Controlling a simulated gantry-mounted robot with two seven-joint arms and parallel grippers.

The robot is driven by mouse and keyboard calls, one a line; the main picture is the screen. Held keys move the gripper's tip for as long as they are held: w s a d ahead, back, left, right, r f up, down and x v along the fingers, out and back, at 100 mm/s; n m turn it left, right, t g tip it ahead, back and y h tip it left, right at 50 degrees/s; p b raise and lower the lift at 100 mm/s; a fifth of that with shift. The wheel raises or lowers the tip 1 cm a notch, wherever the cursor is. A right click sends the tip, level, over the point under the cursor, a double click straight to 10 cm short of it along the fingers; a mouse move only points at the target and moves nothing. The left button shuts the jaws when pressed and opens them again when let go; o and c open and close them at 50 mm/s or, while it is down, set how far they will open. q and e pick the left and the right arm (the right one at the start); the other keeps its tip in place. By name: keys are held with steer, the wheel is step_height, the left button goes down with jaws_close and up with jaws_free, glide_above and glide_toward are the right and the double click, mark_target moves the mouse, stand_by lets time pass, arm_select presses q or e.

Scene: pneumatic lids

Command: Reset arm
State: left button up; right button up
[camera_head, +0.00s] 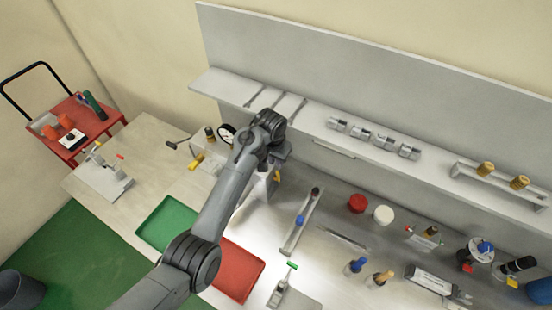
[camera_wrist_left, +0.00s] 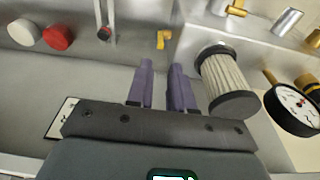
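My left arm (camera_head: 222,190) reaches up from the bottom of the head view to the back of the bench. Its gripper hangs below the wrist there and is mostly hidden by the arm. In the left wrist view the two purple fingers of my left gripper (camera_wrist_left: 162,75) stand apart with a gap between them and nothing held. A pleated filter (camera_wrist_left: 228,82) with a dark end is close to the right of the fingers. My right gripper is in neither view.
A pressure gauge (camera_wrist_left: 295,107) lies beyond the filter. A red lid (camera_head: 357,203) and white lid (camera_head: 383,215) lie right of the arm. A green tray (camera_head: 166,222) and a red tray (camera_head: 239,270) flank the arm. A shelf (camera_head: 320,125) runs along the back.

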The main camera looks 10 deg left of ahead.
arm_select(q)
steer(key=shift+s+r, duration=0.1)
steer(key=shift+r, duration=0.25)
steer(key=s+a+f+p, duration=0.1)
steer(key=s+a+f, duration=0.15)
steer(key=s, duration=0.35)
steer(key=s+a+f+n+p, duration=0.1)
steer(key=s+a+f, duration=0.15)
steer(key=s, duration=0.35)
steer(key=s+a+f+p, duration=0.1)
steer(key=s+a+f, duration=0.15)
steer(key=s, duration=0.35)
steer(key=s+r+t, duration=0.1)
steer(key=s+r, duration=0.2)
steer(key=s, duration=0.7)
steer(key=s+a+r+p, duration=0.1)
steer(key=s+r, duration=0.2)
steer(key=s, duration=0.8)
steer(key=shift+a+r+t+p, duration=0.25)
steer(key=shift+r+t+p, duration=0.05)
steer(key=shift+t, duration=0.1)
